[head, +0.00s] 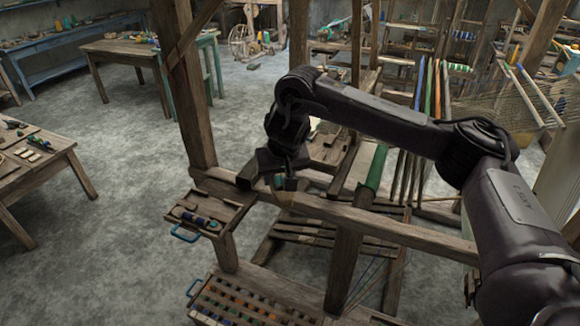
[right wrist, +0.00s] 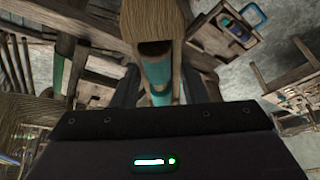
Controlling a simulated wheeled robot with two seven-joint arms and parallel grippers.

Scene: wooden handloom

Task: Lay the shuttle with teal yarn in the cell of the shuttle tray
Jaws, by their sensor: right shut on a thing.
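My right gripper (head: 279,183) is at the middle of the head view, above the loom's front beam. It is shut on a wooden shuttle with teal yarn. In the right wrist view the shuttle (right wrist: 150,20) shows its wooden body and teal yarn (right wrist: 157,72) between the fingers. In the head view the gripper mostly hides the shuttle. The shuttle tray (head: 232,213) is left of and below the gripper, apart from it. The tray holds an item with blue parts, and a blue handle (head: 186,233) is at its front. The tray also shows in the right wrist view (right wrist: 256,40), top right. My left gripper is out of view.
The loom's thick post (head: 190,90) rises just behind the tray, and its front beam (head: 350,215) runs to the right below my arm. A box with several colored spools (head: 240,308) is at the bottom. A side table (head: 50,175) is at left. Grey floor (head: 110,240) lies between.

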